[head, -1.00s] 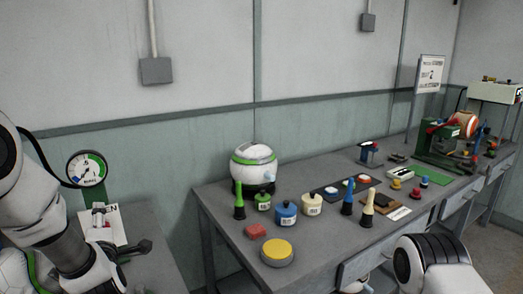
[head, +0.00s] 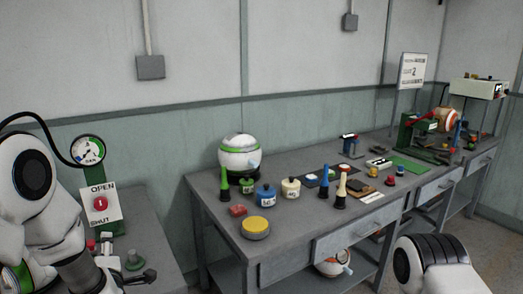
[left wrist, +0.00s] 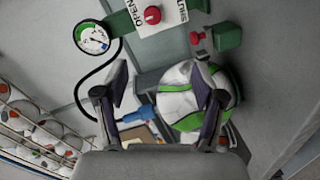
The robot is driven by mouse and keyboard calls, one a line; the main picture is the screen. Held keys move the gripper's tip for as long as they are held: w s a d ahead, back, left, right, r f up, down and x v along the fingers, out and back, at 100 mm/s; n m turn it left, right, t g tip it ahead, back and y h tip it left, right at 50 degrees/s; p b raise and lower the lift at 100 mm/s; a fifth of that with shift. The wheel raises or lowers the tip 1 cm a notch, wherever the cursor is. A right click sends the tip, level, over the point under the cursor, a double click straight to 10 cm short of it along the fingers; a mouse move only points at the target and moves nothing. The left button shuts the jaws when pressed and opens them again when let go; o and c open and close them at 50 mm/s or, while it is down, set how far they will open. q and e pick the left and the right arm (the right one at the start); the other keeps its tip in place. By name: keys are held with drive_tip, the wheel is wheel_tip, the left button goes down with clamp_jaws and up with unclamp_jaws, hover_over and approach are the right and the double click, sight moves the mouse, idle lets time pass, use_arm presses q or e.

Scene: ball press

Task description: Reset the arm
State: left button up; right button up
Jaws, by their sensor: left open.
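My left arm comes in at the left of the head view, beside a stand with a round gauge (head: 88,150) and an OPEN/SHUT sign with a red knob (head: 100,203). My left gripper (left wrist: 162,78) is open in the left wrist view, its two dark fingers spread apart. A white and green ball (left wrist: 188,100) shows beyond the fingers, partly hidden by the right one. The gauge (left wrist: 92,38) and red knob (left wrist: 152,15) lie ahead, above the fingers. In the head view the fingers are hard to make out. My right gripper is out of view.
A ball (head: 333,262) lies underneath. A rack of balls (left wrist: 35,125) stands at left in the wrist view.

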use_arm(q)
drive_tip(key=s+d+f+m+g+h, duration=0.25)
drive_tip(key=s+f, duration=0.45)
drive_tip(key=f, duration=0.5)
drive_tip(key=s+d+f+m+g+h, duration=0.2)
drive_tip(key=s+d+f+m+g, duration=0.15)
drive_tip(key=s+f, duration=0.6)
drive_tip(key=s+d+f+m+g+h, duration=0.1)
drive_tip(key=s+d+f+m+g, duration=0.1)
drive_tip(key=s, duration=0.4)
drive_tip(key=s+d+f+m+g+h, duration=0.2)
drive_tip(key=s+f+m+g, duration=0.1)
drive_tip(key=s+f+m, duration=0.2)
drive_tip(key=s+d+f+m+g+h, duration=0.1)
drive_tip(key=s+d+f+m+g, duration=0.2)
drive_tip(key=s+m, duration=0.3)
drive_tip(key=shift+s+f+m, duration=0.15)
drive_tip(key=shift+s+m, duration=0.25)
drive_tip(key=shift+s, duration=0.85)
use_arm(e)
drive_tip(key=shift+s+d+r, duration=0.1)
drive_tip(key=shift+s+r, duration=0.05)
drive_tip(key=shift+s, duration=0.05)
